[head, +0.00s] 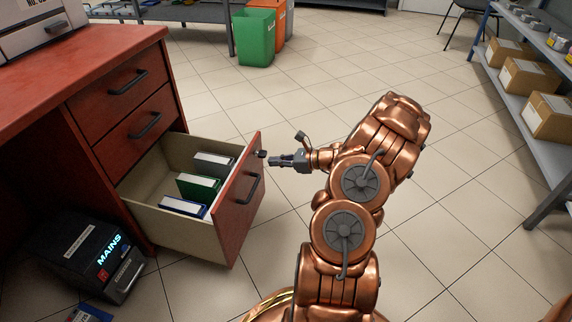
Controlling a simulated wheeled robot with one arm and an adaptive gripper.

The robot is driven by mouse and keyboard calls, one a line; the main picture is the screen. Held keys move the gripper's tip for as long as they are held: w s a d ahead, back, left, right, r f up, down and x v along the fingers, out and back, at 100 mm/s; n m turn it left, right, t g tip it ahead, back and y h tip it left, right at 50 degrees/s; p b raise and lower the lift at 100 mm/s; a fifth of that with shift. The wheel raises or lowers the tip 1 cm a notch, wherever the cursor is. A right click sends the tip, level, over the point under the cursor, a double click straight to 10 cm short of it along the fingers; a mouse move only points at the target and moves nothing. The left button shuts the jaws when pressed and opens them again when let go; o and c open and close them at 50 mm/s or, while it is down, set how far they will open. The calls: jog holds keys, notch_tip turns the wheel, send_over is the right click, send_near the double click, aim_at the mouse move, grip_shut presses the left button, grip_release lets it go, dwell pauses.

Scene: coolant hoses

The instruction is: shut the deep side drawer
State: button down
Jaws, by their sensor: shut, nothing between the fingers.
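The deep side drawer (168,219) is the bottom drawer of the red desk and stands pulled well out. Its red front panel (237,212) faces right and has a dark bar handle (253,187). Several binders stand inside, among them a green one (199,188). My gripper (268,159) is shut and empty. It points left at the upper far part of the drawer front, close to its top edge. I cannot tell whether the fingertips touch the panel.
Two shut drawers (128,105) sit above the open one. A black box marked MAINS (95,256) stands on the floor at the left. Green (256,38) and orange bins stand at the back. Shelving with cardboard boxes (528,80) is at the right. The tiled floor between is clear.

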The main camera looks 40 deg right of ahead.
aim_at(247, 159)
jog(key=b+x, duration=0.1)
jog(key=x, duration=0.1)
jog(key=b+x, duration=0.1)
jog(key=x, duration=0.4)
jog(key=shift+w+r+b, duration=0.1)
jog(key=shift+r+b, duration=0.25)
jog(key=shift+b, duration=0.05)
jog(key=shift+w+a+r, duration=0.1)
jog(key=shift+w+a, duration=0.05)
jog(key=shift+w+r, duration=0.1)
